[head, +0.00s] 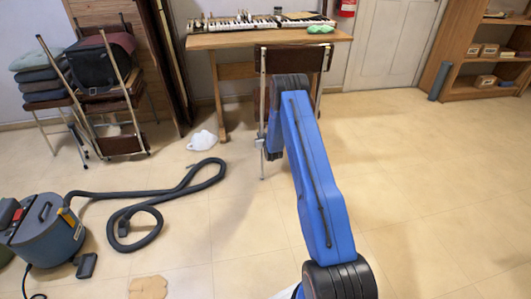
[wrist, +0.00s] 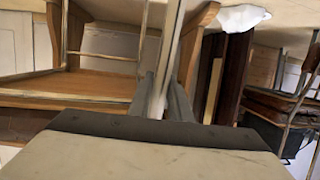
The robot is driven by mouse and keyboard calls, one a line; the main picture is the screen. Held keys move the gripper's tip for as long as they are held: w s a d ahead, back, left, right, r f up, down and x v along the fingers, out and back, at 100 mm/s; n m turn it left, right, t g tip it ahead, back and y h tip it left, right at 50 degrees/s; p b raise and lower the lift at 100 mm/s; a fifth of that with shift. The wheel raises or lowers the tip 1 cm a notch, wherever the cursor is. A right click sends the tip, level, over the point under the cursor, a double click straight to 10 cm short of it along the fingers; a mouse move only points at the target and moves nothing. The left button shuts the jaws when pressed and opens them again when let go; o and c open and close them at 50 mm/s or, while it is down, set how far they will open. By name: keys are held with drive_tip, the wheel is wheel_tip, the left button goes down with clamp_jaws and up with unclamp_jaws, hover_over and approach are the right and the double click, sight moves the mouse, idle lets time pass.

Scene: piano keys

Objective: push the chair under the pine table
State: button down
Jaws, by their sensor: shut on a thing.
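The chair (head: 300,58) has a dark brown backrest and a metal tube frame. It stands in front of the pine table (head: 215,42) with its back toward me, and its seat is hidden behind my arm. My gripper (head: 262,143) is low at the chair's left upright. In the wrist view, which is upside down, my gripper (wrist: 163,98) has its grey fingers closed around a pale metal tube of the chair (wrist: 172,50). The table's wood (wrist: 105,86) shows behind it there. How far the chair is under the table is hard to tell.
A white bag (head: 202,140) lies on the floor left of the chair. Stacked chairs (head: 105,90) stand at the left. A vacuum cleaner (head: 45,232) and its hose (head: 150,209) lie at front left. A keyboard (head: 245,23) rests on the table. Floor at right is clear.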

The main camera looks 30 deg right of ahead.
drive_tip(key=shift+w+d+r, duration=0.1)
drive_tip(key=shift+w+d, duration=0.25)
drive_tip(key=shift+w, duration=0.5)
drive_tip(key=shift+w+d+r, duration=0.1)
drive_tip(key=shift+w+d, duration=0.2)
drive_tip(key=shift+w, duration=0.5)
drive_tip(key=shift+w+d, duration=0.35)
drive_tip(key=shift+w, duration=0.5)
drive_tip(key=c, duration=1.4)
unclamp_jaws()
drive_tip(key=shift+o, duration=0.2)
drive_tip(key=shift+f, duration=0.1)
drive_tip(key=shift+s, duration=0.15)
drive_tip(key=shift+s+a+f, duration=0.1)
drive_tip(key=shift+s+a, duration=0.1)
drive_tip(key=shift+s, duration=0.45)
drive_tip(key=shift+s+a, duration=0.2)
drive_tip(key=shift+s, duration=0.4)
drive_tip(key=s+a, duration=0.1)
drive_tip(key=s, duration=0.6)
drive_tip(key=shift+a, duration=0.35)
